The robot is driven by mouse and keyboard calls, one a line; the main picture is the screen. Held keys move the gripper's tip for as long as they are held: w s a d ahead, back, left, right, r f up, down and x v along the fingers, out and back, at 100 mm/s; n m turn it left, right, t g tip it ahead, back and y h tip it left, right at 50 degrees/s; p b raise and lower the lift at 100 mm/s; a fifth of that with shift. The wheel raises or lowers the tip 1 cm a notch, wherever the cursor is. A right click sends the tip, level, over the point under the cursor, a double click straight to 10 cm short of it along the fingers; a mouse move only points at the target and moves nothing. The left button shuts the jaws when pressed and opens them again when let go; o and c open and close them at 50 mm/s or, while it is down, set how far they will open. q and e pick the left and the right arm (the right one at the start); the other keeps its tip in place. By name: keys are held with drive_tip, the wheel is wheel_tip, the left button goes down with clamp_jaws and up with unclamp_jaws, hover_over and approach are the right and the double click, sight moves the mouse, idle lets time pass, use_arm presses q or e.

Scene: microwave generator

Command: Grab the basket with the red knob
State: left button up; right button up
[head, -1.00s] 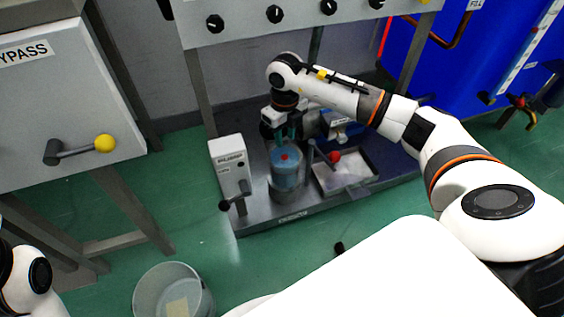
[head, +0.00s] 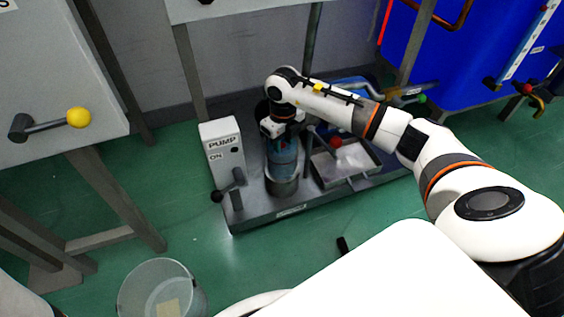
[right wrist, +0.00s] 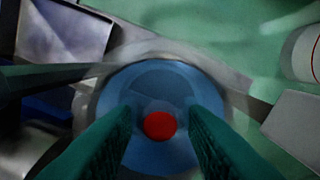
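The basket (head: 283,166) is a blue cylinder standing in a round grey metal housing on the low metal platform. Its red knob (right wrist: 160,125) shows at the centre of its blue top in the right wrist view; the gripper hides it in the head view. My right gripper (head: 283,138) is above the basket, pointing down. In the right wrist view its two green fingers (right wrist: 160,112) are spread on either side of the knob, with a gap on both sides. Nothing is held. My left gripper is out of view.
A pump switch box (head: 222,150) with a black-knobbed lever stands left of the basket. A red-balled lever (head: 336,143) and a metal tray (head: 345,160) are to its right. A clear bucket (head: 160,290) stands on the floor at front left.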

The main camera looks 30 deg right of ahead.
drive_tip(key=shift+c, duration=0.2)
clamp_jaws()
drive_tip(key=shift+r, duration=0.15)
